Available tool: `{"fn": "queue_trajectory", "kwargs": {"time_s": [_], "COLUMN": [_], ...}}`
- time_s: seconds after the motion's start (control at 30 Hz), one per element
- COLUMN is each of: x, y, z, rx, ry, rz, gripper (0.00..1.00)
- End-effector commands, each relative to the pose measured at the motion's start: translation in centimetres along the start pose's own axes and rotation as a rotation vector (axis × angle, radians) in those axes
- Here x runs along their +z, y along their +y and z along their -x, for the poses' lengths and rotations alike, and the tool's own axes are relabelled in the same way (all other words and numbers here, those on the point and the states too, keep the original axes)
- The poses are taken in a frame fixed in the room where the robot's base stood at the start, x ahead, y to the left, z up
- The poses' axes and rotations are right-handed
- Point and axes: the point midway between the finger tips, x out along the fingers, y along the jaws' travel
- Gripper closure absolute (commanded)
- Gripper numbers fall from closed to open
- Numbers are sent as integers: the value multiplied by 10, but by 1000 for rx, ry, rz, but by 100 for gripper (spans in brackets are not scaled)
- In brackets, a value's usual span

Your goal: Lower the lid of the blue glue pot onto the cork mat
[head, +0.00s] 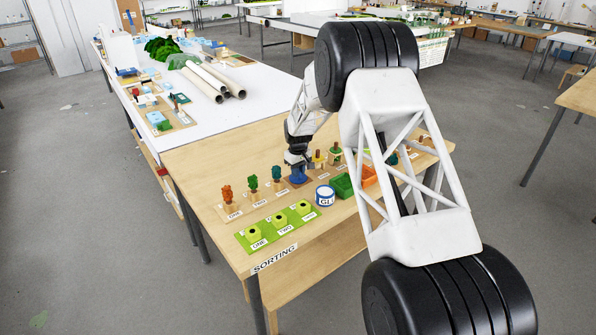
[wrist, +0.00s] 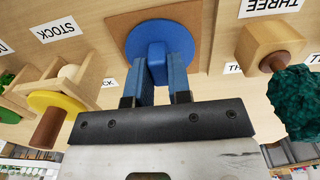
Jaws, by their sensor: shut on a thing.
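My gripper (head: 297,168) points down over the cork mat (head: 312,183) in the head view. It is shut on the upright knob of the blue lid (head: 299,179). In the wrist view, the fingers (wrist: 162,68) stand on both sides of the knob, and the round lid (wrist: 133,42) overlaps the brown cork mat (wrist: 190,12). I cannot tell whether the lid touches the mat or hangs just above it. The glue pot (head: 325,197), white with a blue band and a "GLU" label, stands to the right and nearer the front, with no lid on it.
Small trees on wooden blocks (head: 253,185) stand left of the mat. A green board with several blocks (head: 278,229) lies in front. Green (head: 342,187) and orange (head: 369,177) bins stand right. In the wrist view, a yellow disc (wrist: 55,101) and a teal tree (wrist: 294,98) flank my gripper.

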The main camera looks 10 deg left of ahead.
Motion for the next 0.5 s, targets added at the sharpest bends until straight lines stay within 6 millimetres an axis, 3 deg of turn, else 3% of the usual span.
{"fn": "queue_trajectory", "kwargs": {"time_s": [0.37,0.4,0.5], "x": [0,0,0], "y": [0,0,0], "z": [0,0,0], "rx": [0,0,0], "ry": [0,0,0], "rz": [0,0,0], "gripper": [95,77,62]}}
